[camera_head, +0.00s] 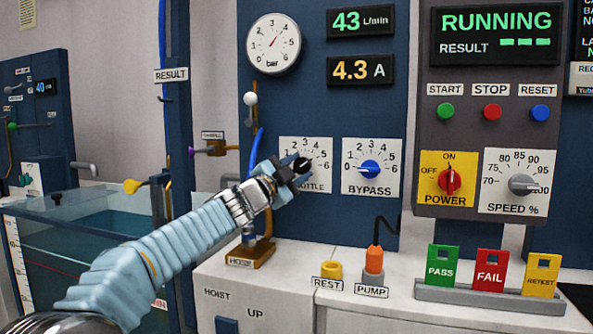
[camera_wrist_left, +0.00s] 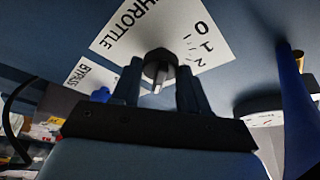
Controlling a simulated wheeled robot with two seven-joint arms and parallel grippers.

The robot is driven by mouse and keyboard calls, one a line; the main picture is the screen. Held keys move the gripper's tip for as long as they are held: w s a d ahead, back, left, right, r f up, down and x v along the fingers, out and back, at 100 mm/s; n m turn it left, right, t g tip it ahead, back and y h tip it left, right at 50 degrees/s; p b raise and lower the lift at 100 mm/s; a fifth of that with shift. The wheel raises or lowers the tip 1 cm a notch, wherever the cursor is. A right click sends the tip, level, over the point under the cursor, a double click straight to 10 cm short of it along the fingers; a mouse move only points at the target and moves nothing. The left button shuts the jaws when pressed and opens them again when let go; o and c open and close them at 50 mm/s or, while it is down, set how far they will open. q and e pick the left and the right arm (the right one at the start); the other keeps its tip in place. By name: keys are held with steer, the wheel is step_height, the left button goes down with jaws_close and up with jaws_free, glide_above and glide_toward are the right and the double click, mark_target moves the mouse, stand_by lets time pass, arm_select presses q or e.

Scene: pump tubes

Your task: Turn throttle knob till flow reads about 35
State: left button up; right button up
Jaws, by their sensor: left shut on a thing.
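The throttle knob (camera_head: 302,165) is black and sits on a white dial plate (camera_head: 318,148) marked up to 6, on the blue panel. My left gripper (camera_head: 291,172) is shut on the knob, reaching it from the lower left and covering part of the plate. In the left wrist view the dark knob (camera_wrist_left: 158,67) sits between the two fingers (camera_wrist_left: 160,90), with the 0, 1, 2 marks beside it. The flow display (camera_head: 360,22) reads 43 L/min in green. The knob's exact setting is hard to tell. My right gripper is not in view.
The blue bypass knob (camera_head: 370,169) is close to the right of the throttle plate. A pressure gauge (camera_head: 273,44) and a 4.3 A display (camera_head: 360,70) are above. A white-topped lever (camera_head: 250,99) and blue hose (camera_head: 256,149) stand left of the throttle. The other display (camera_head: 495,36) reads RUNNING.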

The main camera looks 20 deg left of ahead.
arm_select(q)
steer(key=shift+f+n+b, duration=0.2)
steer(key=shift+n+b, duration=0.1)
steer(key=shift+b, duration=0.05)
steer(key=n+b, duration=0.1)
steer(key=n+t+y+b, duration=0.1)
steer(key=n+b, duration=0.1)
steer(key=shift+d+f+n+b, duration=0.1)
steer(key=shift+f+n+b, duration=0.05)
steer(key=shift+n+b, duration=0.15)
steer(key=shift+r+n+t, duration=0.2)
steer(key=shift+n+t, duration=0.1)
steer(key=shift+n, duration=0.2)
steer(key=o, duration=1)
steer(key=shift+o, duration=0.2)
steer(key=shift+r, duration=0.1)
